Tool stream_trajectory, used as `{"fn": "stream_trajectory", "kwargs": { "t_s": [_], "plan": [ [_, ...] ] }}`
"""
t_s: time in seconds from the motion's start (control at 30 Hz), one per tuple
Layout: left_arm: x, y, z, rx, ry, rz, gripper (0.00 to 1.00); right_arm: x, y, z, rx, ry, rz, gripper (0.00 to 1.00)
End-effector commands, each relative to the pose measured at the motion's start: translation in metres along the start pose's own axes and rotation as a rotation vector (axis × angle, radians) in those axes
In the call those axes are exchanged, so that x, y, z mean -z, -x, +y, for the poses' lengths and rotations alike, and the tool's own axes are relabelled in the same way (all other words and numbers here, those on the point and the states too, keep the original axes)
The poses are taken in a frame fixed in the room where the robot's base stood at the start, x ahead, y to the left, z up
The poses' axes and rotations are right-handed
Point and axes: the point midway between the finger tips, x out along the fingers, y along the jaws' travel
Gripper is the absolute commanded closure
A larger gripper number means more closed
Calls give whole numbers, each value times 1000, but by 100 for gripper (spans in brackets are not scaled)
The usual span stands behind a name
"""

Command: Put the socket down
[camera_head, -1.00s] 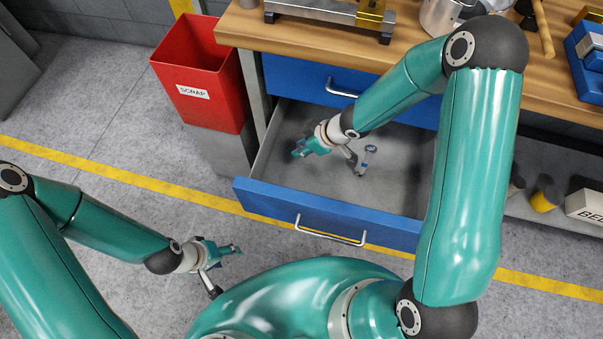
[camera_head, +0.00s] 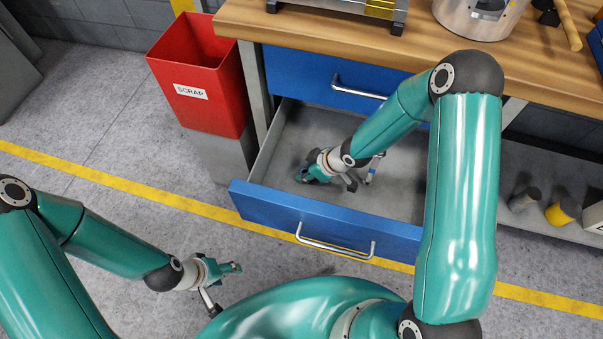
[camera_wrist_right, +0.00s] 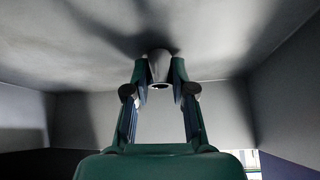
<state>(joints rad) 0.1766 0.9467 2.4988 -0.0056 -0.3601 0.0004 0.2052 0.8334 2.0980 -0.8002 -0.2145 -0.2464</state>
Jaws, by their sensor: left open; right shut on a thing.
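The socket (camera_wrist_right: 158,66), a small grey cylinder with a dark hole, sits between the fingertips of my right gripper (camera_wrist_right: 160,85) in the right wrist view. The right gripper is shut on it, close to the grey drawer floor; I cannot tell whether the socket touches it. In the head view my right gripper (camera_head: 304,174) reaches inside the open blue-fronted drawer (camera_head: 325,224), and the socket is hard to make out there. My left gripper (camera_head: 236,268) is open and empty, outside the drawer over the floor.
A small metal tool (camera_head: 375,166) lies in the drawer, partly hidden by my right arm. A red scrap bin (camera_head: 203,80) stands left of the drawer. The wooden bench top (camera_head: 340,42) overhangs it. Bare drawer floor (camera_head: 395,195) shows to the right.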

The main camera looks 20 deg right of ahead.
Motion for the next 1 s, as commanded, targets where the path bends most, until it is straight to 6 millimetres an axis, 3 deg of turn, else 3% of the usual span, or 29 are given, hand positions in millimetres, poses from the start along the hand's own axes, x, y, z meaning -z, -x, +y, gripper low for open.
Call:
{"fn": "stream_trajectory", "kwargs": {
  "t_s": [0.17,0.2,0.33,0.73,1.0],
  "plan": [
    [0,-4,-1,0,0,0,43,-2,-3,0,0,0,0,100],
    [0,-2,-1,0,0,0,43,-1,-2,0,0,0,0,69],
    [0,-2,-1,0,0,0,43,-1,-2,0,0,0,0,51],
    [0,3,1,0,0,0,43,1,4,0,0,0,0,51],
    [0,22,8,0,0,0,43,3,50,1,-1,1,0,51]
  ]
}}
